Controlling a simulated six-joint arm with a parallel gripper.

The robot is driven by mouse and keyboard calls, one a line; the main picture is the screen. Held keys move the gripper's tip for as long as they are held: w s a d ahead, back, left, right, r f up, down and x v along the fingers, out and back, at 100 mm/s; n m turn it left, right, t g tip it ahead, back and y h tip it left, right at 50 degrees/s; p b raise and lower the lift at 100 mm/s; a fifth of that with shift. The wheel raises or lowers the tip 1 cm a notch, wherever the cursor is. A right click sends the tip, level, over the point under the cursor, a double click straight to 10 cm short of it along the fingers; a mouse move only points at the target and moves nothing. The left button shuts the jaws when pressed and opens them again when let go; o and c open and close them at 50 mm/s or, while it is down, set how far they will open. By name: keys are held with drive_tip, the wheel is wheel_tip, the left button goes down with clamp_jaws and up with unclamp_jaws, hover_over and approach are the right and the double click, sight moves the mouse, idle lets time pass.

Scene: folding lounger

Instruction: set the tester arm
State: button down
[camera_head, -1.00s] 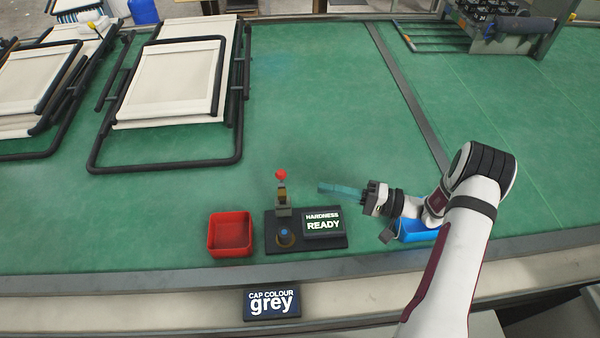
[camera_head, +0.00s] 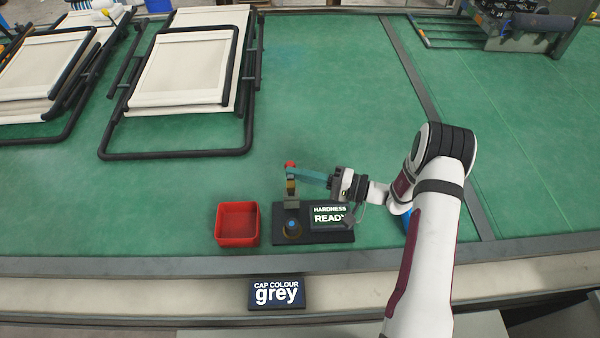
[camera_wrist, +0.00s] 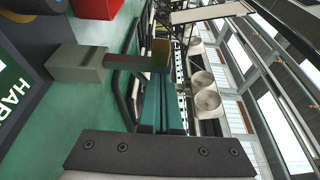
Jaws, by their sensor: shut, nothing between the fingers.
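A blue-centred round seat (camera_head: 292,226) sits at the base's left front. My gripper (camera_head: 292,172) is shut and empty, its teal fingers pointing left, level with the arm just below the knob. In the wrist view the fingers (camera_wrist: 163,105) reach towards the tester's arm, whose grey block (camera_wrist: 77,63) shows left of them. I cannot tell whether the fingers touch the arm.
A red bin (camera_head: 238,232) stands left of the tester. A blue bin (camera_head: 408,220) is mostly hidden behind my arm. A sign (camera_head: 277,293) reads "CAP COLOUR grey". Folded loungers (camera_head: 175,156) lie at the back left. The green table between is clear.

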drive_tip(key=shift+s, duration=0.15)
drive_tip(key=s+n+y, duration=0.1)
drive_tip(key=n, duration=0.1)
drive_tip(key=shift+s+n, duration=0.35)
drive_tip(key=shift+n, duration=0.05)
drive_tip(key=shift+s+f, duration=0.35)
drive_tip(key=shift+s, duration=0.4)
drive_tip(key=shift+s+f, duration=0.4)
drive_tip(key=shift+s, duration=0.4)
drive_tip(key=shift+s+f, duration=0.35)
drive_tip(key=shift+s, duration=0.4)
drive_tip(key=shift+s+f, duration=0.35)
drive_tip(key=shift+f, duration=0.25)
drive_tip(key=shift+s+f, duration=0.35)
drive_tip(key=shift+f, duration=0.25)
drive_tip(key=shift+s+f, duration=0.1)
drive_tip(key=shift+f, duration=0.05)
